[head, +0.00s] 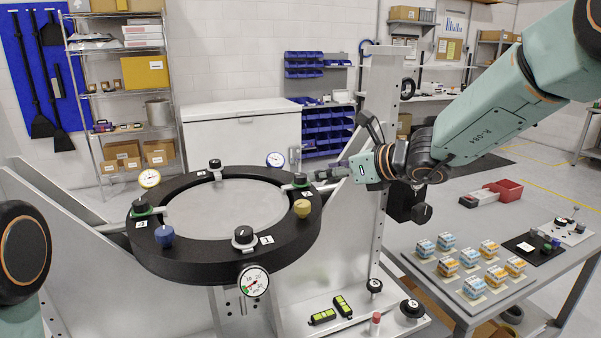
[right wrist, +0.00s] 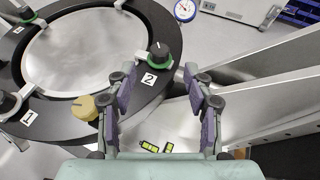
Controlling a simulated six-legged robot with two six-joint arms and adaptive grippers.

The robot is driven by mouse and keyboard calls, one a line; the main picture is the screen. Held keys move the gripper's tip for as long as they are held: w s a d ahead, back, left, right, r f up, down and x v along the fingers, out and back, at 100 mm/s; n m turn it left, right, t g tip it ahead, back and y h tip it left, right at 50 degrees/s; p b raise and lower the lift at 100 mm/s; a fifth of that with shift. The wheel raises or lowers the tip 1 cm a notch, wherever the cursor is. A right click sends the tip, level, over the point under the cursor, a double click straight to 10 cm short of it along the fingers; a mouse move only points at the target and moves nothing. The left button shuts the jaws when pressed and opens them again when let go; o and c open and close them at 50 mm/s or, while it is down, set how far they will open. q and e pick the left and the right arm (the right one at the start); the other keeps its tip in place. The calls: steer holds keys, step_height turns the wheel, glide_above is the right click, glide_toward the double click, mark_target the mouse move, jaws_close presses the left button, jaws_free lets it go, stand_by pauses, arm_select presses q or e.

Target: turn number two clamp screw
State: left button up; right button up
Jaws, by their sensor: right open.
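The number two clamp screw (head: 300,180) is a black knob with a white mark on a green base, on the right of the black ring (head: 190,265) around the round mirror (head: 225,208). It also shows in the right wrist view (right wrist: 160,54), beside its "2" label (right wrist: 149,79). My right gripper (head: 318,178) comes in from the right at this knob. In the right wrist view its two fingers (right wrist: 164,80) are spread apart, with nothing held; the knob is just beyond them. In the head view the fingertips partly overlap the knob's right side; contact cannot be told. My left gripper is out of view.
The ring also bears the number one knob (head: 243,236), a yellow knob (head: 302,208), a blue knob (head: 164,236) and dial gauges (head: 253,281). A grey upright post (head: 385,90) stands beside my right gripper. A table (head: 560,275) with small boxes is at the right.

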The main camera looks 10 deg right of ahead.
mark_target(302, 175)
steer(key=p+x, duration=0.1)
steer(key=x, duration=0.7)
steer(key=shift+p, duration=0.3)
steer(key=shift+s+r, duration=0.1)
steer(key=shift+s+r, duration=0.1)
steer(key=shift+s, duration=0.05)
steer(key=shift+w, duration=0.25)
steer(key=c, duration=0.6)
jaws_close()
